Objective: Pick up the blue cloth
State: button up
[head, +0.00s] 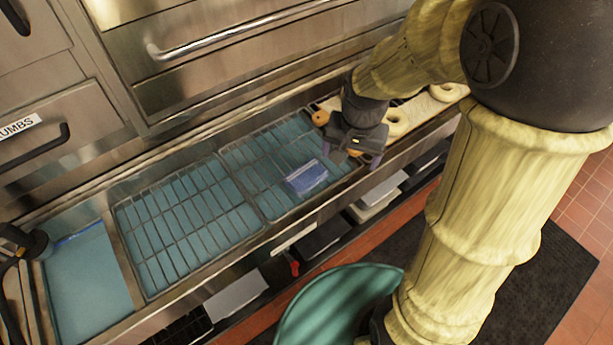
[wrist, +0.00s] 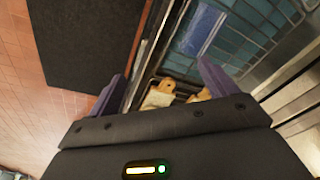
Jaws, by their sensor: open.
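The blue cloth (head: 306,177) is a small folded blue piece with a paler edge. It lies on the right wire rack over the blue water. It also shows in the wrist view (wrist: 200,30), near the top, beyond my right finger. My gripper (head: 358,157) is above the right end of that rack, to the right of the cloth and apart from it. In the wrist view my gripper (wrist: 161,72) has its two purple fingers spread wide, with nothing held between them.
A left wire rack (head: 187,222) sits beside the right one. Bagels (head: 397,122) lie on a board at the right end. A teal round container (head: 335,305) stands in front. Steel drawers with bar handles (head: 235,37) rise behind. A dark mat (wrist: 85,40) covers some floor.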

jog(key=w+a+r+m+g, duration=0.1)
jog(key=w+a+r+m, duration=0.1)
jog(key=w+a+m, duration=0.4)
jog(key=w+a, duration=0.1)
jog(key=a, duration=0.2)
jog(key=shift+g, duration=0.3)
jog(key=shift+a+f, duration=0.1)
jog(key=p, duration=0.2)
send_over(306, 174)
notch_tip(306, 174, down, 12)
jog(key=shift+f, duration=0.1)
jog(key=shift+f+p, duration=0.6)
jog(key=shift+f, duration=2)
